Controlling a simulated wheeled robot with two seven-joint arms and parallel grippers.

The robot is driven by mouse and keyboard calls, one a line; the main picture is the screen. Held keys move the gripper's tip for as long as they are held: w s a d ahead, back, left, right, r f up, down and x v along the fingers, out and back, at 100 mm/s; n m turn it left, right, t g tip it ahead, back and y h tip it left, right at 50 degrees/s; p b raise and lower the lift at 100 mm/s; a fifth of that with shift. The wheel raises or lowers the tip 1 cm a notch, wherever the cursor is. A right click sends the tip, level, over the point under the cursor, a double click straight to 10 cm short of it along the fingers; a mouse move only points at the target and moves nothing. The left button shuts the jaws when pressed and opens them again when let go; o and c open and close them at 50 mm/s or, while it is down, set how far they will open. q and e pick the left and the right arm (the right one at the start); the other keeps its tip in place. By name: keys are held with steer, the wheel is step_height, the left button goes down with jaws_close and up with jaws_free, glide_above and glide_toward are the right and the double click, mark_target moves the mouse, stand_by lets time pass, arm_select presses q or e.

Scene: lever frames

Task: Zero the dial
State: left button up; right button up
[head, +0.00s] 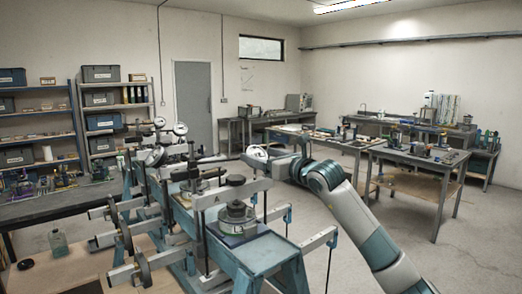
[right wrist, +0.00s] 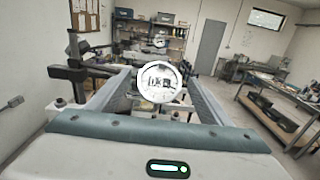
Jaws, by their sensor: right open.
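A round white-rimmed dial (right wrist: 160,82) faces me in the right wrist view, between the two fingertips of my right gripper (right wrist: 159,94). The gripper is open, with a finger on each side of the dial; I cannot tell whether either touches the rim. The dial's needle and markings are too blurred to read. In the head view, my right arm reaches in from the lower right to my right gripper (head: 268,162), which is small and beside a white round dial (head: 256,153). My left gripper does not show.
Blue lever frames (head: 262,262) with arms, weights and other dials (head: 180,128) fill the front left. A black round weight (head: 237,212) sits on the nearest frame. Shelves (head: 101,105) stand behind at left, and a workbench (head: 420,158) at right. Open floor (head: 330,160) lies between.

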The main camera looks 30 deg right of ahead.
steer(key=shift+w, duration=0.3)
steer(key=c, duration=1)
steer(key=m+h+b, duration=0.1)
steer(key=m+b, duration=0.1)
steer(key=shift+a+f+h+b, duration=0.15)
steer(key=shift+a+h+b, duration=0.1)
steer(key=shift+h+b, duration=0.15)
steer(key=shift+c, duration=0.2)
steer(key=m+h+b, duration=0.2)
steer(key=m, duration=0.1)
steer(key=shift+b, duration=0.35)
steer(key=shift+m+g+h+b, duration=0.4)
steer(key=shift+m+h, duration=0.1)
steer(key=shift+m, duration=0.2)
steer(key=shift+r, duration=0.2)
